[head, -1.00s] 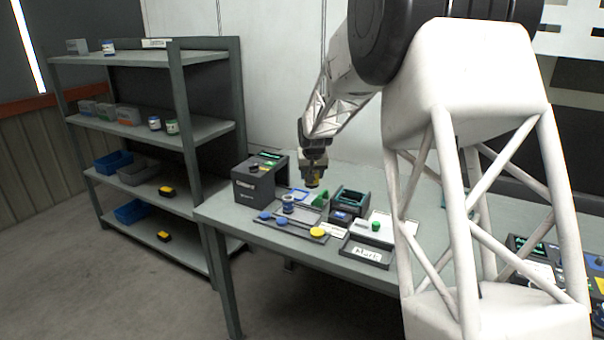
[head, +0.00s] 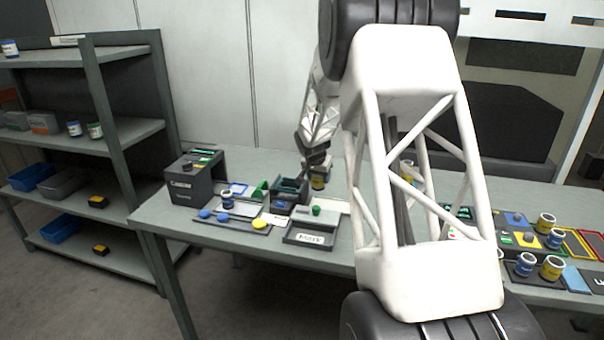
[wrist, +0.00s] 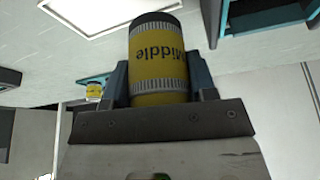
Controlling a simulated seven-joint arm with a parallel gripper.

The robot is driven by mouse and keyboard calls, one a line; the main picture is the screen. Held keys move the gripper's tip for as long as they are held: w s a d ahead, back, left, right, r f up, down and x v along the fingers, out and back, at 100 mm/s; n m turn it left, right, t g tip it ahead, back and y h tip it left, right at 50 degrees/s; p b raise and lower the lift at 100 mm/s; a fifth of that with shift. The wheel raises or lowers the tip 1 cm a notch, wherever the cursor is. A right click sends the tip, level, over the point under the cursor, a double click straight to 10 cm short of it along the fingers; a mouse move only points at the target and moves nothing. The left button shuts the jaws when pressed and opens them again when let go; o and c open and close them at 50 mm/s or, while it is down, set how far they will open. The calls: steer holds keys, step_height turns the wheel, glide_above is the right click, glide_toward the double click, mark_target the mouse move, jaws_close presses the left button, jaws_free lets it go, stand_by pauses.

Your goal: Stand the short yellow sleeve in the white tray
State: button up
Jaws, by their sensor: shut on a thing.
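My gripper (head: 319,170) is shut on a yellow sleeve (head: 318,183) behind the small fixtures on the bench. In the wrist view the sleeve (wrist: 160,62) sits between both fingers of my gripper (wrist: 160,82), with a dark end, grey ribbed bands and the word "Middle" upside down. Other yellow sleeves stand at the right of the bench, one at the back (head: 546,224) and one nearer the front (head: 552,268). A white flat piece (head: 332,206) lies partly behind my arm; I cannot tell whether it is the white tray.
A dark grey labelled tray (head: 311,237) lies at the bench front. A dark box machine (head: 190,182) stands at the left end. A blue sleeve (head: 227,200) stands near blue and yellow discs. My arm hides the bench middle. Shelves (head: 120,134) stand at the left.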

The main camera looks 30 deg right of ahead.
steer(key=shift+s+d+f, duration=0.15)
steer(key=shift+s+d, duration=0.1)
steer(key=shift+d, duration=0.25)
steer(key=shift+f, duration=0.2)
steer(key=shift+f, duration=3)
steer(key=shift+f, duration=0.2)
steer(key=o, duration=1.5)
steer(key=shift+r, duration=0.15)
